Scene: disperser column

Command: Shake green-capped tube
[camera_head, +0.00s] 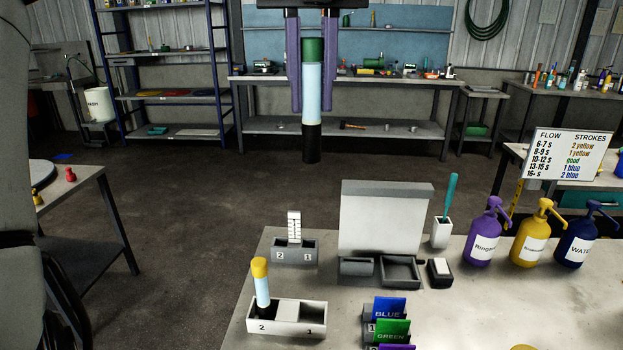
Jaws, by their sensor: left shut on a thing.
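The green-capped tube (312,88) hangs upright at the top centre, with its green cap up, a pale blue body and a black lower end. My left gripper (311,104) has its two purple fingers on either side of the tube and is shut on it. The tube is held in the air, clear of the workbench (375,312). My right gripper is not in view.
A white two-slot rack (288,328) holds a yellow-capped tube (261,283) in slot 2. Behind it stands a smaller grey rack (295,256). Purple (484,234), yellow (533,237) and blue (578,240) pump bottles line the right side. A flow chart sign (572,158) stands behind them.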

